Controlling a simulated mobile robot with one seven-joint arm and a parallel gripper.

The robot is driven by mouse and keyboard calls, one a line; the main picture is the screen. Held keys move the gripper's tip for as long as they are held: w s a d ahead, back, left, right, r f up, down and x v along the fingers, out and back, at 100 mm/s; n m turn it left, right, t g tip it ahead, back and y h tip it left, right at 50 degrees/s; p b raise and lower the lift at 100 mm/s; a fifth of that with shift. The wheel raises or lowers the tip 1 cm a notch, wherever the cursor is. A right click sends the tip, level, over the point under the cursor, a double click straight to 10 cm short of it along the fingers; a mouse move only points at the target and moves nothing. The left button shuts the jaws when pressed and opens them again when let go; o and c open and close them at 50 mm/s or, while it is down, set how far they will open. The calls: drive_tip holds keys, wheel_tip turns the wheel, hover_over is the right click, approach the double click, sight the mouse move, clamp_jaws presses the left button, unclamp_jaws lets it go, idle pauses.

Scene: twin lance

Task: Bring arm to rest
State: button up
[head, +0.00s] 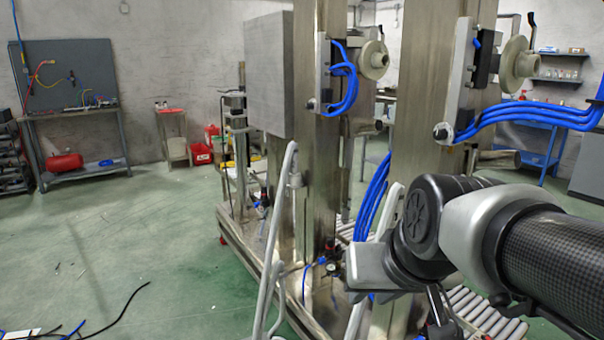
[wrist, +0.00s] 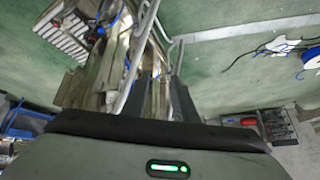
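My arm (head: 470,235) reaches in from the right edge of the head view, bent at a black joint, in front of a metal machine column. The wrist end (head: 372,268) is at lower middle; the gripper is largely hidden or out of frame there. In the wrist view, the two dark fingers of my gripper (wrist: 163,98) stand apart with a gap between them. Nothing is seen held in it. My wrist housing with a green light fills the bottom of that view.
The steel machine (head: 320,130) with two columns, blue hoses (head: 530,113) and pale bent rails (head: 277,235) stands close to my arm. A roller conveyor (head: 475,308) lies below it. The green floor (head: 150,240) is open at left, with black cables (head: 120,312) on it.

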drive_tip(key=s+d+f+g+h, duration=0.1)
drive_tip(key=s+d+f, duration=0.25)
drive_tip(key=s, duration=0.55)
wheel_tip(320, 180, up, 28)
drive_tip(key=w+p, duration=0.1)
drive_tip(key=p, duration=2.5)
drive_tip(key=shift+f, duration=0.2)
